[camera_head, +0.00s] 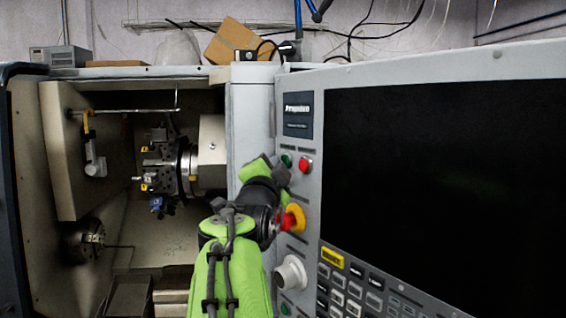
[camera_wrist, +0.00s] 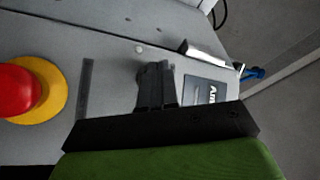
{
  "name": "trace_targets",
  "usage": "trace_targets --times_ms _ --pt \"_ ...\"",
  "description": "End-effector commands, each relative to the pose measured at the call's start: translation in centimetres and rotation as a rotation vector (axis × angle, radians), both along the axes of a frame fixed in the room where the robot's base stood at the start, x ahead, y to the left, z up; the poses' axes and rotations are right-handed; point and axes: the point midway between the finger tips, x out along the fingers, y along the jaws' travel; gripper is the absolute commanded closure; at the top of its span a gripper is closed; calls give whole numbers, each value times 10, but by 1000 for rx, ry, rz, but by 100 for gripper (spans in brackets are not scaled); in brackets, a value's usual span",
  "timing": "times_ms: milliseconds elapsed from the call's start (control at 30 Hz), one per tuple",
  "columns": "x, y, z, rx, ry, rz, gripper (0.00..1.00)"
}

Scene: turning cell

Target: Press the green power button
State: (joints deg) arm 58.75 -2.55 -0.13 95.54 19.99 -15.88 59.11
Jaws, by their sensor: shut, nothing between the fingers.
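The control panel carries a small green button (camera_head: 287,160) below the logo plate, with a red button (camera_head: 305,164) just to its right. My gripper (camera_head: 281,172) is shut and empty, with its dark fingers close beside the green button and slightly below it. I cannot tell whether they touch it. In the wrist view the shut fingers (camera_wrist: 155,72) point at the grey panel, and neither small button can be made out there. Another green button (camera_head: 285,309) sits at the panel's lower left edge.
A red emergency stop on a yellow ring (camera_head: 292,218) sits below my gripper, partly behind my wrist; it also shows in the wrist view (camera_wrist: 20,92). A white knob (camera_head: 291,273) and a keypad (camera_head: 350,290) are lower. The open lathe chamber (camera_head: 130,240) lies left.

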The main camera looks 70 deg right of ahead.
Motion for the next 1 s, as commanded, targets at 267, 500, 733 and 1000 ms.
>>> trace_targets --times_ms 267,500,733,1000 --pt "-2 -3 0 0 0 -2 100" --pt "-2 -3 0 -1 0 -3 100" --pt "4 7 -1 -3 0 1 100" --pt "6 10 0 0 -1 -2 100"
